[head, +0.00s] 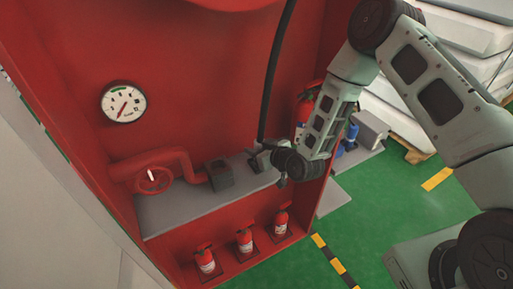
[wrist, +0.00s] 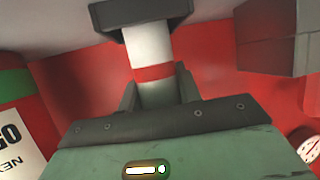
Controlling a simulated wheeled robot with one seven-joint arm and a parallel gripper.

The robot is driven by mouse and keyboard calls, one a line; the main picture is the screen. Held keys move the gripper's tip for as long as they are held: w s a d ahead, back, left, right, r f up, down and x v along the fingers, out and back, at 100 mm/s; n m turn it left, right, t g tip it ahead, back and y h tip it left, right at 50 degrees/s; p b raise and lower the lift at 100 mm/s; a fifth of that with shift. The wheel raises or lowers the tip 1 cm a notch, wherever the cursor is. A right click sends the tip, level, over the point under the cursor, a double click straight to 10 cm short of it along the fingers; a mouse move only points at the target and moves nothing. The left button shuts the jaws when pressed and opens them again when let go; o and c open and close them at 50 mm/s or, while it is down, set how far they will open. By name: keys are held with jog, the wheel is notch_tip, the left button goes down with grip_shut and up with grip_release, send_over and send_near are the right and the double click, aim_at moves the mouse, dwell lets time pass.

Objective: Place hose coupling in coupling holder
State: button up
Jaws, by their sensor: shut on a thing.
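My gripper (head: 263,158) is over the right part of the grey shelf in the red cabinet. In the wrist view my gripper (wrist: 158,82) is shut on the hose coupling (wrist: 150,50), a white cylinder with a red band and a wider dark grey end. Its near end is hidden between the fingers. A black hose (head: 272,75) hangs down to my gripper. A dark grey box (head: 219,175), which looks like the coupling holder, stands on the shelf left of my gripper, apart from it. A dark block at upper right in the wrist view (wrist: 262,48) seems to be the same box.
A red pipe with a valve wheel (head: 153,179) is left of the box, below a gauge (head: 124,102). Three small extinguishers (head: 244,241) stand below the shelf (head: 180,208). A larger extinguisher (head: 304,105) is behind my arm. Green floor (head: 390,215) lies open at right.

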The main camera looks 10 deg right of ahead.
jog(key=shift+f, duration=0.15)
jog(key=o, duration=1.2)
jog(key=shift+c, duration=0.2)
